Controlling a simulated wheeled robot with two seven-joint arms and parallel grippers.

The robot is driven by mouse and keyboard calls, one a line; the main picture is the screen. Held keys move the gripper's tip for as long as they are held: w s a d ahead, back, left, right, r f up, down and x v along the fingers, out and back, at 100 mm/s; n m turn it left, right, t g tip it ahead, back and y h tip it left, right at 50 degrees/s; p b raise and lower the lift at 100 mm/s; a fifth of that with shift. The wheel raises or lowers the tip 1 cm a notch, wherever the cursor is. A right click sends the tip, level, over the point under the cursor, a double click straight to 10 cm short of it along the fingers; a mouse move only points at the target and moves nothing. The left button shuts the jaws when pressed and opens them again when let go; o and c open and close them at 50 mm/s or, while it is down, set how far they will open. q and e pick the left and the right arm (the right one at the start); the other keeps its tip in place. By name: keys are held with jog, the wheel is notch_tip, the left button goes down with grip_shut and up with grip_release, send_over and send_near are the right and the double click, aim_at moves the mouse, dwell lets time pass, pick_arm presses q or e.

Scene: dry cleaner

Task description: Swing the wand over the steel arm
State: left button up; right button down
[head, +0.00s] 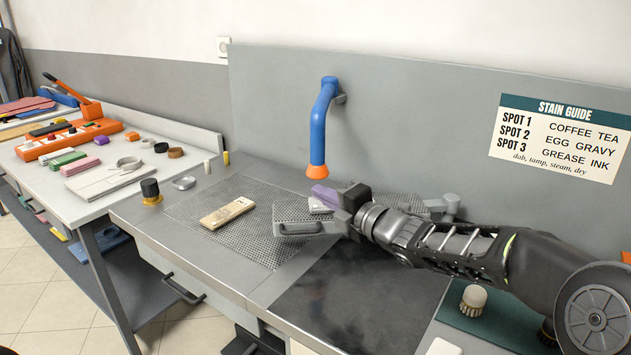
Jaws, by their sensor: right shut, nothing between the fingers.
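The wand (319,125) is a blue bent tube with an orange tip. It hangs down from a bracket on the grey back panel, its tip above the far part of the work table. The steel arm (289,211) appears to be the perforated plate with a grey handle (300,229) at its left end; a grey pivot (450,204) shows to the right. My right arm hides much of its middle. My right gripper (321,203) is shut and empty over the plate, below and slightly right of the wand's tip, apart from the wand. My left gripper is out of view.
A wooden brush-like block (228,213) lies on the mesh surface at left. A dark-capped pot (150,190) stands near the left edge. A round brush (473,300) stands on a green mat at right. The dark front surface (340,295) is clear.

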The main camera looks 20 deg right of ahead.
aim_at(322, 172)
jog(key=w+p, duration=0.4)
jog(key=w, duration=0.5)
jog(key=shift+w+r+p, duration=0.1)
jog(key=shift+r+p, duration=0.05)
jog(key=shift+p, duration=0.25)
jog(key=shift+d, duration=0.1)
jog(key=d, duration=0.1)
jog(key=s+d, duration=0.1)
jog(key=d, duration=0.1)
jog(key=d+b, duration=0.1)
jog(key=shift+s+d, duration=0.2)
jog(key=shift+s, duration=0.1)
jog(key=shift+a, duration=0.1)
